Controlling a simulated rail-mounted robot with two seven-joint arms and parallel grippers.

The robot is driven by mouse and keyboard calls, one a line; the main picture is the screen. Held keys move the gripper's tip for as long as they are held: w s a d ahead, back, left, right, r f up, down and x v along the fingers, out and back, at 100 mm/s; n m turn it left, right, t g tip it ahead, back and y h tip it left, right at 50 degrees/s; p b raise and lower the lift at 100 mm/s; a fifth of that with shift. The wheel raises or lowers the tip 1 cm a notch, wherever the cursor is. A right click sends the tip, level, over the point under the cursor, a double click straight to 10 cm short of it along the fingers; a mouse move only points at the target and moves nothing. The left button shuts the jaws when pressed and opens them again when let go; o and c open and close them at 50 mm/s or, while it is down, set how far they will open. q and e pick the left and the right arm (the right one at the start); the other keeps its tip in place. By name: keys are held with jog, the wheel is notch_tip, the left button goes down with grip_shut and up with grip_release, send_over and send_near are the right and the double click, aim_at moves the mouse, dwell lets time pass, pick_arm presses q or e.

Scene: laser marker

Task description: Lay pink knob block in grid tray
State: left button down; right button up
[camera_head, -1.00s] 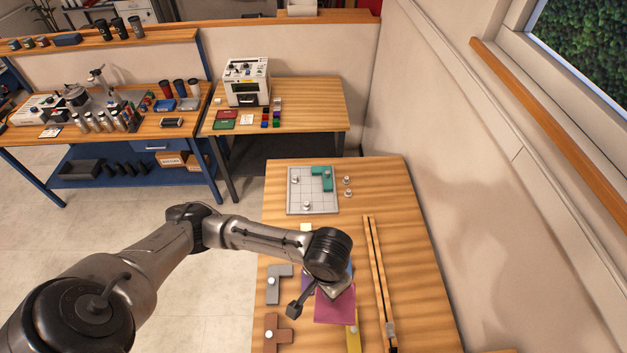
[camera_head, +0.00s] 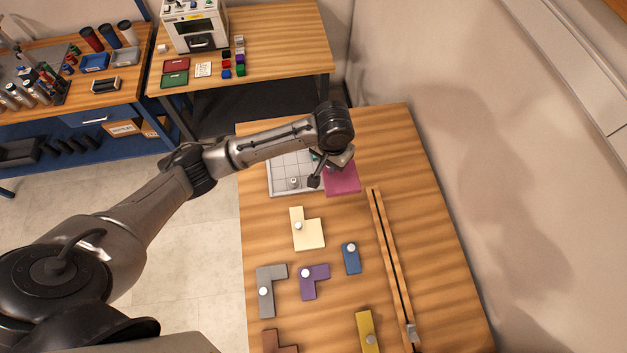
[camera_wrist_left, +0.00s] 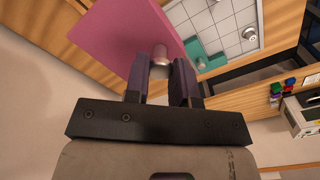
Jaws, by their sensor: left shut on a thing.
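The pink knob block (camera_head: 342,180) is a flat pink piece, held by its knob at the right side of the grid tray in the head view. My left gripper (camera_head: 328,170) is shut on the knob; the wrist view shows its dark fingers (camera_wrist_left: 164,80) around the pale knob (camera_wrist_left: 160,54), with the pink block (camera_wrist_left: 120,40) beyond. The grid tray (camera_head: 282,180) is light grey, partly hidden by my arm and the block. In the wrist view the tray (camera_wrist_left: 226,24) shows beside the block, with a teal block (camera_wrist_left: 203,56) in it. My right gripper is not in view.
Cream (camera_head: 309,234), purple (camera_head: 313,283), blue (camera_head: 351,262), grey (camera_head: 267,290), yellow (camera_head: 365,330) and brown (camera_head: 278,343) knob blocks lie nearer on the table. A slotted wooden rail (camera_head: 392,262) runs along the right. A white knob (camera_head: 293,182) stands on the tray.

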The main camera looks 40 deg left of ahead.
pick_arm(q)
jog(key=w+f+b, duration=0.5)
jog(key=w+f, duration=0.1)
jog(key=f, duration=0.1)
jog(key=shift+s+a+f+b, duration=0.15)
jog(key=shift+s+a+f, duration=0.1)
jog(key=shift+a+f, duration=1.75)
jog(key=shift+s+a+f+b, duration=0.1)
jog(key=shift+s+a+f, duration=0.1)
jog(key=shift+a+f, duration=1.8)
jog(key=shift+s+a+f+b, duration=0.15)
jog(key=shift+s+a+f, duration=0.1)
jog(key=shift+a+f, duration=1.75)
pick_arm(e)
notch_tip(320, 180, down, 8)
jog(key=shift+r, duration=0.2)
pick_arm(q)
jog(key=shift+a+r, duration=0.15)
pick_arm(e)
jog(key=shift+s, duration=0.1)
pick_arm(q)
jog(key=c, duration=1)
grip_release()
jog(key=shift+o, duration=0.2)
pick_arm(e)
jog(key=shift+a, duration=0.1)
